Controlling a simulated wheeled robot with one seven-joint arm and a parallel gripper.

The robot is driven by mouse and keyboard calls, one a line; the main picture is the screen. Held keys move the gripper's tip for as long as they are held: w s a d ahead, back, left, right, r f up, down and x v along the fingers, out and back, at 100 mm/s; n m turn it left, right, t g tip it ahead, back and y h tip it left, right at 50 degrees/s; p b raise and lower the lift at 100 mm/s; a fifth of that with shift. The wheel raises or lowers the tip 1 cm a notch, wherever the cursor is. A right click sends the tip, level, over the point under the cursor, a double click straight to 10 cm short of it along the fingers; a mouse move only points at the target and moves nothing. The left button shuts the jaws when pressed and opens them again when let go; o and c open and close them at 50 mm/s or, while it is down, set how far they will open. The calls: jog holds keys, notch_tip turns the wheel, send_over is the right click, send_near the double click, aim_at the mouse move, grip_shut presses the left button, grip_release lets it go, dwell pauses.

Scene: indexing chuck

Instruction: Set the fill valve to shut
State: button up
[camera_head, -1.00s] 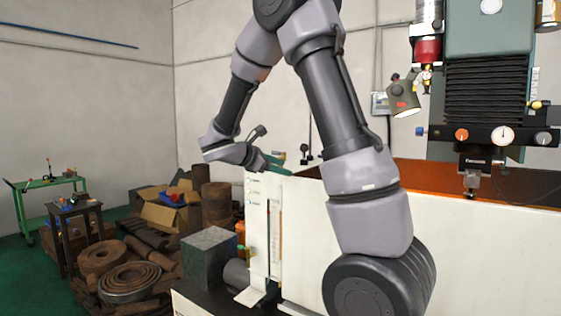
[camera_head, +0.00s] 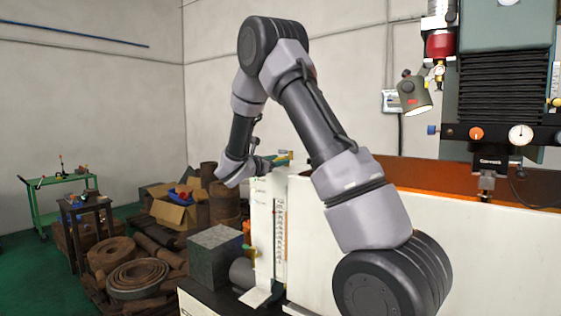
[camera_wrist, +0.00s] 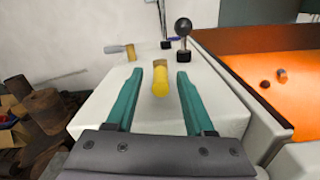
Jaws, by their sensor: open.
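My gripper (camera_wrist: 160,73) is open, with its two teal fingers apart over the top of a white housing (camera_wrist: 105,100). A yellow handle (camera_wrist: 160,82) shows between the fingers in the wrist view; I cannot tell whether they touch it. A lever with a black ball knob (camera_wrist: 183,28) stands upright behind the right finger. I cannot read a label that tells which handle is the fill valve. In the head view only a bit of teal finger (camera_head: 284,155) shows behind the housing's edge.
An orange-lined tank (camera_wrist: 250,62) lies right of the housing. Another thin lever (camera_wrist: 163,20) stands at the back. In the head view, a machine head with knobs (camera_head: 500,133) hangs at the right, a lamp (camera_head: 415,95) beside it. Pipes and rolls (camera_head: 135,275) clutter the floor at left.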

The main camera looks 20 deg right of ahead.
jog(key=shift+w+d, duration=0.35)
jog(key=shift+d, duration=0.25)
grip_shut()
dwell(1.1)
